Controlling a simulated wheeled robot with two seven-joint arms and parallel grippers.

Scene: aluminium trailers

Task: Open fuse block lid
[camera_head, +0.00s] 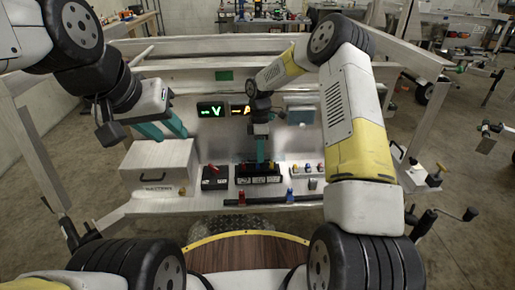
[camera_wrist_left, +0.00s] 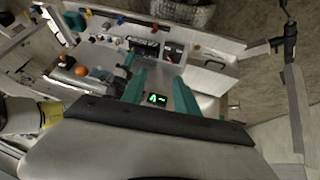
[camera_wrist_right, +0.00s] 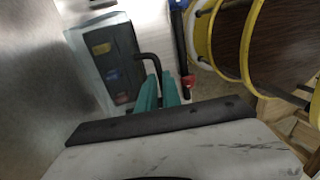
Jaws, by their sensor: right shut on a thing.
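The fuse block (camera_head: 258,173) is a dark block low on the aluminium panel, near the middle of the head view. In the right wrist view I take the grey box with a dark face and coloured labels (camera_wrist_right: 112,62) to be it. My right gripper (camera_head: 261,160) points down at the block. Its teal fingers (camera_wrist_right: 160,92) are closed on a thin black bent handle (camera_wrist_right: 150,60) beside the box. The fingers hide part of the block, and I cannot tell how far the lid is raised. My left gripper (camera_head: 165,130) is open and empty above the battery box.
The white battery box (camera_head: 150,172) stands at the left, with a red-switched black box (camera_head: 214,178) beside it. Lit displays (camera_head: 211,109) are on the back panel. Small coloured switches (camera_head: 308,168) sit right of the block. A dark bar (camera_head: 262,201) runs along the front.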

